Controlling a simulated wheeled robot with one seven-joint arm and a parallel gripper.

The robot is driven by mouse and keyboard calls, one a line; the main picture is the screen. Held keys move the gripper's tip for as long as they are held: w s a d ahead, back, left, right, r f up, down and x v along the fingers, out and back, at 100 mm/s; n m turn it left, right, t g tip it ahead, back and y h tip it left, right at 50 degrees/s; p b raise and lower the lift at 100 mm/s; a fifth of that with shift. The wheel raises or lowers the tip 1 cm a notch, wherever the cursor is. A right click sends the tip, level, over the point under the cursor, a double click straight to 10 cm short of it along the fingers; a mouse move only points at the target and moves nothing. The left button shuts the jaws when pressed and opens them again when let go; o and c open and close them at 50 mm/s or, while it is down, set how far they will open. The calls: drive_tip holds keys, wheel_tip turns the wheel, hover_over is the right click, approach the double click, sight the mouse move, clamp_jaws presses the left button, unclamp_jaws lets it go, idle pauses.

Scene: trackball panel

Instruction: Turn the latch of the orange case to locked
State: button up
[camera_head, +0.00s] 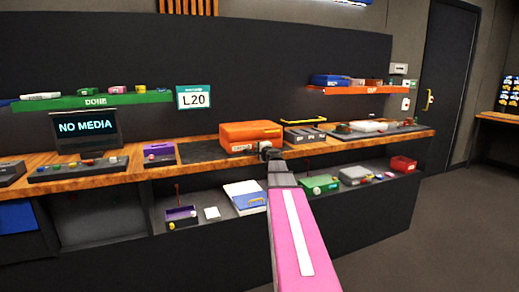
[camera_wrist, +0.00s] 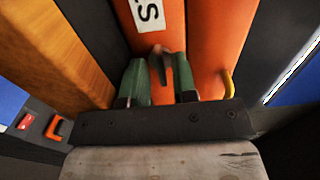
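The orange case (camera_head: 250,130) lies on the wooden bench, with a white label on its front. In the wrist view the orange case (camera_wrist: 208,50) fills the upper middle, its label partly cut off by the top edge. A small dark latch (camera_wrist: 158,52) shows on the case between my fingertips. My gripper (camera_wrist: 160,72) has two green fingers standing apart, one on each side of the latch, with a gap between them. In the head view my gripper (camera_head: 268,152) is at the case's front right, hiding the latch. Whether the fingers touch the latch is unclear.
A purple box (camera_head: 159,152) and a dark mat (camera_head: 203,150) lie left of the case. A lower shelf holds a blue-and-white binder (camera_head: 246,196) and a green box (camera_head: 319,185). A yellow piece (camera_wrist: 229,82) is near the right finger.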

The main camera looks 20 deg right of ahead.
idle(0.3)
drive_tip(key=s, duration=1)
drive_tip(key=shift+s+d, duration=0.2)
drive_tip(key=shift+s, duration=0.2)
drive_tip(key=s+a+f+n+g+y, duration=0.2)
drive_tip(key=s+a+f+n+g, duration=0.3)
drive_tip(key=a+f, duration=0.55)
drive_tip(key=s+a+f+n+g+y, duration=0.2)
drive_tip(key=a+f+n+g+y, duration=0.15)
drive_tip(key=a+f+n, duration=0.45)
drive_tip(key=s+a+f+n+g+h, duration=0.2)
drive_tip(key=s+f+g+h, duration=0.1)
drive_tip(key=s+f, duration=0.5)
drive_tip(key=s+a+f+n+g+h, duration=0.2)
drive_tip(key=s+a+f+g+h, duration=0.1)
drive_tip(key=s+f+g, duration=0.3)
wheel_tip(320, 180, down, 3)
drive_tip(key=shift+s+a+f, duration=0.2)
drive_tip(key=shift+s+a, duration=0.1)
drive_tip(key=shift+s, duration=0.8)
